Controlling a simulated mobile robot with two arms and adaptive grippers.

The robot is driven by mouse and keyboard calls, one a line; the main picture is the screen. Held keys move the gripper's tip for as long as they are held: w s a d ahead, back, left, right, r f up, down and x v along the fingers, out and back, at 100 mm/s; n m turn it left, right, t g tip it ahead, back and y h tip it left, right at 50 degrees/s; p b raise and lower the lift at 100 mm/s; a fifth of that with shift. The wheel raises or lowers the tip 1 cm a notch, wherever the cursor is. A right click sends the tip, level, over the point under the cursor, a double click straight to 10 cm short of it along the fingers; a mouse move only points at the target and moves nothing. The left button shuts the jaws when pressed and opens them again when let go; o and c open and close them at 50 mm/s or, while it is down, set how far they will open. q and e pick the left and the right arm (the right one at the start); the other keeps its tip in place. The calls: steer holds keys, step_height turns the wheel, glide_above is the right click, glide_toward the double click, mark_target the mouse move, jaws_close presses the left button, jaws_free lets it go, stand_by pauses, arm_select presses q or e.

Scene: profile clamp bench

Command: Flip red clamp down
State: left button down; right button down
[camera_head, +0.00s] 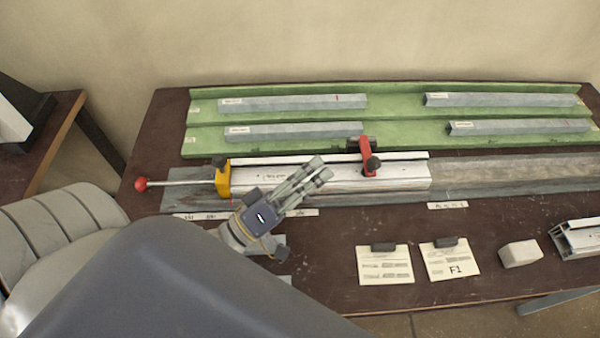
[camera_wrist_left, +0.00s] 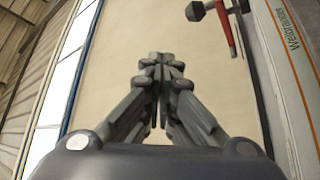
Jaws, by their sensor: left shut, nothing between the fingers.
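The red clamp (camera_head: 365,152) sits on the long white-grey profile fixture (camera_head: 400,180), with a dark knob at its front end and a dark block at its back. I cannot tell for sure whether its arm is raised. In the left wrist view the red clamp (camera_wrist_left: 226,28) is at the upper right, apart from the fingers. My left gripper (camera_head: 321,168) is shut and empty, left of the red clamp and over the fixture. The fingers also show together in the left wrist view (camera_wrist_left: 162,60). My right gripper is not in view.
A yellow clamp (camera_head: 223,179) and a rod with a red ball (camera_head: 141,184) are at the fixture's left end. Green trays (camera_head: 400,112) with grey profiles lie behind. Note cards (camera_head: 385,265), a pale block (camera_head: 519,253) and a cut profile (camera_head: 577,240) lie in front.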

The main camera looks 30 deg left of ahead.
arm_select(q)
steer(key=s, duration=0.1)
steer(key=s+a, duration=0.1)
steer(key=s, duration=0.1)
steer(key=shift+a, duration=0.2)
steer(key=shift+r, duration=0.1)
stand_by(0.4)
